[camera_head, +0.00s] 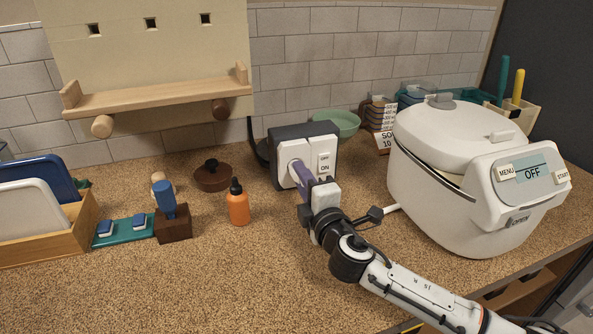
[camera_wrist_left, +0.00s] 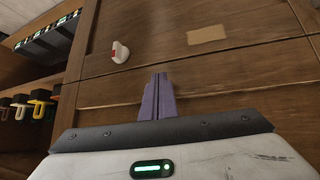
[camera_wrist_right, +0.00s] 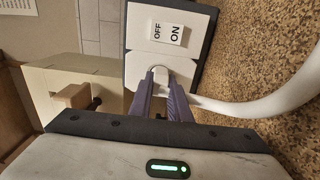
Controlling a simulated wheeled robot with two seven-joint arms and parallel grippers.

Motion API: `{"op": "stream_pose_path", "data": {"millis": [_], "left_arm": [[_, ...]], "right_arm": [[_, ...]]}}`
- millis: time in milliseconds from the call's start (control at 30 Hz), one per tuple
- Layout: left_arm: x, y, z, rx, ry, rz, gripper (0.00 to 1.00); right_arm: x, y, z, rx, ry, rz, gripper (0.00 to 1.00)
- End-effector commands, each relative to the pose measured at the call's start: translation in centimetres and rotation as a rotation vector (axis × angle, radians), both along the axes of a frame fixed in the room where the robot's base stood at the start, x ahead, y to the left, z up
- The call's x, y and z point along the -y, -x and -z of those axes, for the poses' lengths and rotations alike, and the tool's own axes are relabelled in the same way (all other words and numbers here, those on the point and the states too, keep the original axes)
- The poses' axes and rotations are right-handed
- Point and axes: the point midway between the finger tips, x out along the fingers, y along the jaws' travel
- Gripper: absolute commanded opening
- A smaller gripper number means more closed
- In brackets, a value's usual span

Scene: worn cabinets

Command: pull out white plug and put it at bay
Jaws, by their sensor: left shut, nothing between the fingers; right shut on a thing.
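The white plug (camera_wrist_right: 161,75) is between the purple fingers of my right gripper (camera_wrist_right: 164,98), shut on it. It is at the lower white panel of the dark outlet box (camera_head: 306,130), beside the ON/OFF switch (camera_head: 324,164). I cannot tell whether it is fully seated. A thick white cord (camera_wrist_right: 245,108) runs from it to the right in the right wrist view. In the head view the fingers and gripper (camera_head: 302,174) partly hide the plug. My left gripper (camera_wrist_left: 157,95) is shut and empty, facing brown wooden cabinet fronts; it is outside the head view.
A white cooker (camera_head: 447,185) stands right of the outlet box. An orange bottle (camera_head: 238,206), a brown lidded pot (camera_head: 212,176) and a brown block with a blue handle (camera_head: 172,222) stand left. A wooden wall shelf (camera_head: 155,97) hangs above. The front-left counter is clear.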

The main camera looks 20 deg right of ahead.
Motion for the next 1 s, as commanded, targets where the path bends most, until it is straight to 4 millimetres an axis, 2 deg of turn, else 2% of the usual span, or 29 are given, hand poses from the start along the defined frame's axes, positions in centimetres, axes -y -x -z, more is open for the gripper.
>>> {"op": "stream_pose_path", "data": {"millis": [700,733,800,1000], "left_arm": [[-0.03,0.29,-0.11,-0.006,-0.001,0.000,0.00],[-0.03,0.29,-0.11,-0.006,-0.001,0.000,0.00],[-0.03,0.30,-0.10,-0.006,-0.001,0.000,0.00],[-0.02,0.29,-0.10,-0.006,-0.001,0.000,0.00]], "right_arm": [[0.04,0.93,0.02,0.000,0.001,0.000,0.00],[0.04,0.93,0.02,0.000,0.001,0.000,0.11],[0.04,0.93,0.01,0.000,0.001,0.000,0.00],[0.04,0.92,0.01,0.000,0.001,0.000,0.00]]}}
